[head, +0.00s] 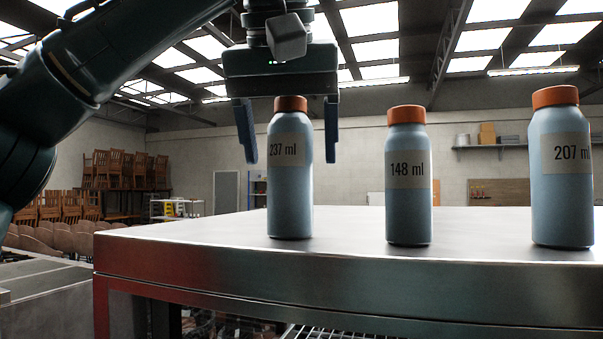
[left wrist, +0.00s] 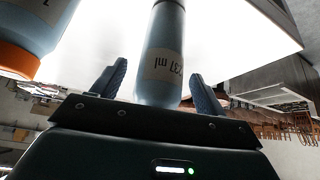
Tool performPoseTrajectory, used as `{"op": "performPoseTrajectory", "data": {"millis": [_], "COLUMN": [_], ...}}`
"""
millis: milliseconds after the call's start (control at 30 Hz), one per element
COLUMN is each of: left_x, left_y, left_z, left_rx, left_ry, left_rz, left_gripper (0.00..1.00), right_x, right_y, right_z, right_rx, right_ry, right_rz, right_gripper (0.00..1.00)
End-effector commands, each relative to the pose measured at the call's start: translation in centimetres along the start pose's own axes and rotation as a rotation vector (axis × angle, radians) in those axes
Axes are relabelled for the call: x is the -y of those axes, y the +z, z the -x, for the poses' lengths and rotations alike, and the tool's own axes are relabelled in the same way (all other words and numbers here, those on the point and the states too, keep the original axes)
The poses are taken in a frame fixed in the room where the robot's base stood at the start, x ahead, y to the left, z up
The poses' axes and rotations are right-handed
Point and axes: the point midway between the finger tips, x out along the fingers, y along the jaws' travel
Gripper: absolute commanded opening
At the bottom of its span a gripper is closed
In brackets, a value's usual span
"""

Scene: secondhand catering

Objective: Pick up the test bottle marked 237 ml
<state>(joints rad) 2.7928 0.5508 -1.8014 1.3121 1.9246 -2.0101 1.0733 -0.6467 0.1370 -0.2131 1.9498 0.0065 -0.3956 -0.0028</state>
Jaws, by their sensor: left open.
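The bottle marked 237 ml (head: 290,205) is pale blue with an orange cap. It stands upright on the steel counter (head: 215,245), leftmost of three bottles in the head view. My left gripper (head: 290,150) points down over it with its fingers open, one on each side of its upper part. In the head view a gap shows at the left finger, and the right finger is closer to the bottle. In the left wrist view the same bottle (left wrist: 163,85) shows upside down between the open fingers (left wrist: 157,85). My right gripper is not in view.
A bottle marked 148 ml (head: 408,215) stands right of the 237 ml one, and a bottle marked 207 ml (head: 561,205) stands farther right, both upright. Bare counter lies between them. The counter's left edge is near. Stacked wooden chairs (head: 122,170) are far behind.

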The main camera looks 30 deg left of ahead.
Motion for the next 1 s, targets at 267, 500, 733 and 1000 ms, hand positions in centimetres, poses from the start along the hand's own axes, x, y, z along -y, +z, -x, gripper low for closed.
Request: {"op": "performPoseTrajectory", "data": {"millis": [267, 500, 733, 1000], "left_x": [0.18, 0.16, 0.15, 0.15], "left_y": [0.45, 0.43, 0.42, 0.42], "left_z": [0.01, 0.01, 0.01, 0.01], "left_rx": [0.002, 0.002, 0.002, 0.001], "left_ry": [-0.003, -0.003, -0.003, -0.003], "left_rz": [0.004, 0.003, 0.003, 0.003], "left_gripper": [0.73, 0.59, 0.41, 0.19], "right_x": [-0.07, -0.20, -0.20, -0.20], "right_y": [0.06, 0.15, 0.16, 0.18], "right_z": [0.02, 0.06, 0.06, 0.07], "right_rx": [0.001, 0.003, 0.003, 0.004], "right_ry": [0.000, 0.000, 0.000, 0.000], "right_rz": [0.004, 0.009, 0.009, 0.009], "right_gripper": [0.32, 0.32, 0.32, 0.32]}}
